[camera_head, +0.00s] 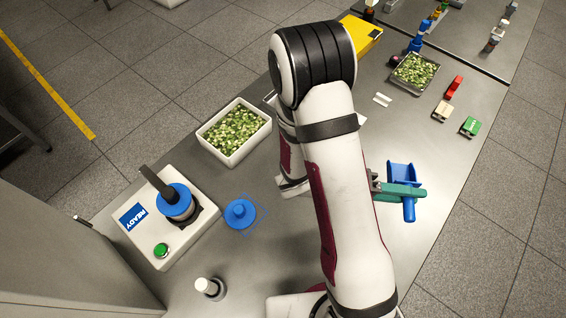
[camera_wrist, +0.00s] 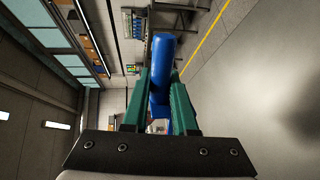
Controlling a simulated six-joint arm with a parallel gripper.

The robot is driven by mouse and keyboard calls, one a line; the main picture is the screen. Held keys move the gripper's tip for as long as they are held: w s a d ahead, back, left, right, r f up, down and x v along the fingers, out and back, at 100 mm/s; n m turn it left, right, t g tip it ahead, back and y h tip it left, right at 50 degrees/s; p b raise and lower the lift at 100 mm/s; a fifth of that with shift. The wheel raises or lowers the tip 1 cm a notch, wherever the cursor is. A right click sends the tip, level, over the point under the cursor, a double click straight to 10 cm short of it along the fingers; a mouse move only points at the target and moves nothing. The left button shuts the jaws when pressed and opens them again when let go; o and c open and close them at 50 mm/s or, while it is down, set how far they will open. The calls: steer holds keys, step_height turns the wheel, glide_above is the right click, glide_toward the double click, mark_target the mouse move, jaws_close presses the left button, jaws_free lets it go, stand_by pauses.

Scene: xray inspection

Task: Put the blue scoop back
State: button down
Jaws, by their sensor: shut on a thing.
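The blue scoop (camera_head: 403,174) is at the right side of the table in the head view, with its tray-shaped end toward the back and its handle toward the front. My gripper (camera_head: 408,191), with green fingers, is shut on the scoop's handle. In the wrist view the blue handle (camera_wrist: 161,75) stands between the two green fingers of my gripper (camera_wrist: 160,100). Whether the scoop touches the table or is held above it I cannot tell for sure. My arm hides part of the table's middle.
A white tray of green pieces (camera_head: 234,132) stands left of my arm. A white device with a green button (camera_head: 161,250) and a blue lidded piece (camera_head: 239,213) are at the left. A metal tray (camera_head: 414,72), red item (camera_head: 454,87) and yellow case (camera_head: 362,35) are at the back.

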steer(key=s+a+f+m+g+y, duration=0.1)
steer(key=s+a+m+g+y, duration=0.5)
steer(key=s+m+g+y, duration=0.55)
steer(key=w+a+f+m+t+y, duration=0.1)
steer(key=w+a+m+y, duration=0.2)
steer(key=a+m+y, duration=0.4)
steer(key=w+a+f+m+t+y, duration=0.1)
steer(key=w+a+m+y, duration=0.1)
steer(key=a+m+y, duration=0.5)
steer(key=w+m+t+y, duration=0.7)
steer(key=w+m+t, duration=0.2)
steer(key=w+t, duration=0.35)
steer(key=w+d+r+m+t+h, duration=0.2)
steer(key=w+d+m+t+h, duration=0.2)
steer(key=w+d+m+t, duration=0.55)
steer(key=shift+n+t, duration=0.25)
steer(key=shift+n, duration=0.55)
steer(key=w+a+f, duration=0.2)
steer(key=a, duration=0.1)
steer(key=w+a+f, duration=0.2)
steer(key=a, duration=0.1)
steer(key=w+a+f, duration=0.3)
steer(key=shift+f, duration=2.05)
